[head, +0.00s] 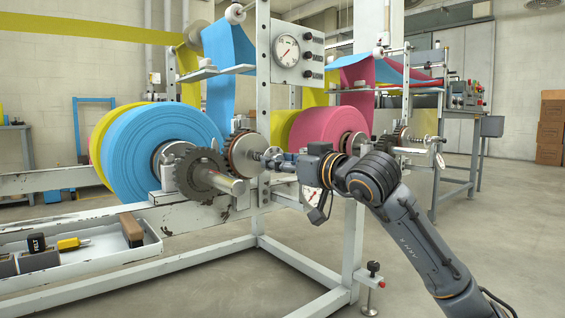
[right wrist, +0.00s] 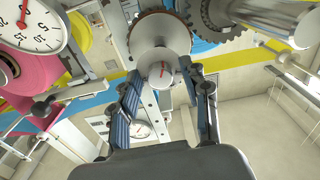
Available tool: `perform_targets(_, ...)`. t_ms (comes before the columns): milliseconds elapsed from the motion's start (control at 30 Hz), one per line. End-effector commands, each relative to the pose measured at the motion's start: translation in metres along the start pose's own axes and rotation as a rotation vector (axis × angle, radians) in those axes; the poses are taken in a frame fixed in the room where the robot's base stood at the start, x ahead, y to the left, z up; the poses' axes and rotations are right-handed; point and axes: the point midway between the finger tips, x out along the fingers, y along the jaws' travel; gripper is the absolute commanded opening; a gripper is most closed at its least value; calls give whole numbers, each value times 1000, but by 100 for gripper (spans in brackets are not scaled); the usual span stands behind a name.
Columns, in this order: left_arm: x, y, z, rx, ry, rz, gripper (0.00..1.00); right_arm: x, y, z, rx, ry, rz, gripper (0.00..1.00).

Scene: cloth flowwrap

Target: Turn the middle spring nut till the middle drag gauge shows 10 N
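My right gripper (head: 284,163) reaches from the right to the end of the spring shaft beside the blue roll (head: 150,150). In the right wrist view the gripper (right wrist: 168,82) is open, one dark finger on each side. A round silver nut face (right wrist: 160,68) with a red mark shows between and beyond the fingertips, with gaps at both sides. Behind it is a brown-rimmed disc (right wrist: 155,38). A white dial gauge (head: 312,195) is partly hidden under my gripper; a small dial (right wrist: 141,130) shows between the fingers. Its reading is too small to tell. My left gripper is out of view.
A dark toothed gear (head: 201,173) and steel shaft end stand left of the nut. A pink roll (head: 325,128) stands behind. A panel gauge (head: 287,51) hangs above. A tool tray (head: 80,258) is at front left. A large red-needled dial (right wrist: 32,22) shows in the wrist view.

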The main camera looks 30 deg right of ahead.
Motion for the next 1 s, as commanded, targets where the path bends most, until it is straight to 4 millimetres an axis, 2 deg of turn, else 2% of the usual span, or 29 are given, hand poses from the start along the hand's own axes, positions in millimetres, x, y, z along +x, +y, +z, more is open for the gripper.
perform_targets(33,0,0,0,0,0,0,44,0,0,0,0,0,0,32)
perform_targets(200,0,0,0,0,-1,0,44,0,0,0,0,0,0,0)
perform_targets(633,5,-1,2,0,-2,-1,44,-1,0,-1,71,0,0,0)
perform_targets(1000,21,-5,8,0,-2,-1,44,0,0,-1,364,-2,0,0)
